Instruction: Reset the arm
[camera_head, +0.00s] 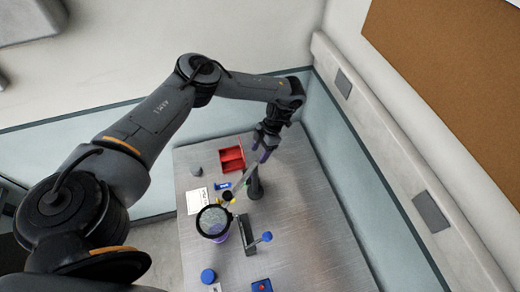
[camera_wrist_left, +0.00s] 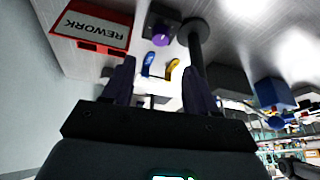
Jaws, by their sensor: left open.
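My left arm reaches in from the left, and its left gripper (camera_head: 264,152) hangs above the far end of the table, beside the red bin. In the wrist view the left gripper (camera_wrist_left: 157,78) has its two dark fingers wide apart with nothing held between them. Beyond the fingertips, a small blue piece (camera_wrist_left: 148,65) and a yellow piece (camera_wrist_left: 172,69) lie apart from the fingers. My right gripper is not in view.
The grey table (camera_head: 295,215) bears a red bin (camera_head: 232,159), labelled REWORK in the wrist view (camera_wrist_left: 93,26), a dark post (camera_head: 254,184), a round magnifier (camera_head: 213,220), a white sheet (camera_head: 197,200) and blue items (camera_head: 208,275). The table's right side is clear. Walls stand close behind and right.

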